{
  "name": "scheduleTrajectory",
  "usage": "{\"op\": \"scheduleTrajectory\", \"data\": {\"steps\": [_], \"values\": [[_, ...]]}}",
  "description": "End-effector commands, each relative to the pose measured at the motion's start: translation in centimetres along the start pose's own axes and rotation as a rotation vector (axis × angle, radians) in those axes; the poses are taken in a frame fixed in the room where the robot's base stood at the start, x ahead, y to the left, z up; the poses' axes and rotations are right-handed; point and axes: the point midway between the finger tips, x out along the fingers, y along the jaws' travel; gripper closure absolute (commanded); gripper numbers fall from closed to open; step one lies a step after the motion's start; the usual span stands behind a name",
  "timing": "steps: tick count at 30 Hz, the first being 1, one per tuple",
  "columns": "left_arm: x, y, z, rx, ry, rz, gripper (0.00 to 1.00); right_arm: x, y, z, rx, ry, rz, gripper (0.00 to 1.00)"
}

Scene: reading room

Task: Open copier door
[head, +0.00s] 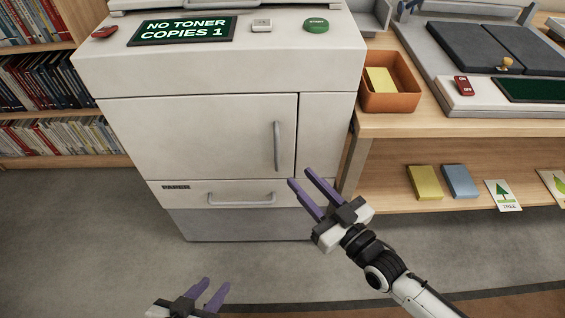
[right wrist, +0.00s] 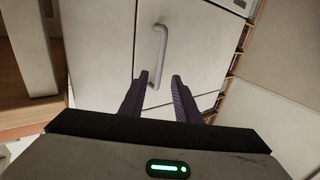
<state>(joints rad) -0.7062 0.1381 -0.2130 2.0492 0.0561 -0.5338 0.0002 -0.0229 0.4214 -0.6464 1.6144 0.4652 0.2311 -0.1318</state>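The copier door (head: 200,135) is a pale front panel on the white copier and looks shut. Its vertical grey handle (head: 277,146) is near the door's right edge. My right gripper (head: 306,178) has purple fingers spread apart with nothing between them. It is below and to the right of the handle, apart from it. In the right wrist view the handle (right wrist: 160,45) shows ahead, beyond the fingertips (right wrist: 159,76). My left gripper (head: 213,287) is low in the head view, its purple fingers apart and empty.
A paper drawer with a horizontal handle (head: 241,199) is below the door. A wooden table (head: 430,126) with an orange bin (head: 391,98) stands to the right. Bookshelves (head: 50,95) are at left. The floor (head: 80,230) in front is clear.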

Motion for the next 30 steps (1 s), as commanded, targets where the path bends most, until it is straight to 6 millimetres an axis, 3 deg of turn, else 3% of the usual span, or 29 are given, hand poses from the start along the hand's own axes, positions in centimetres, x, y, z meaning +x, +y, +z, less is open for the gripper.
{"op": "scheduleTrajectory", "data": {"steps": [9,15,27,30], "values": [[0.6,-0.1,0.5,0.002,0.004,0.002,0.69,5.8,-0.1,0.0,0.003,0.001,0.000,0.71],[0.8,-0.2,0.5,0.002,0.011,0.003,0.69,8.5,-0.1,0.0,0.001,0.000,0.000,0.71],[0.8,-0.2,0.2,0.002,0.017,0.003,0.69,9.4,-0.1,-0.1,0.002,-0.003,0.000,0.71],[0.8,-0.2,0.3,0.002,0.016,0.003,0.69,9.4,-0.1,-0.1,0.002,-0.003,0.000,0.84]]}}
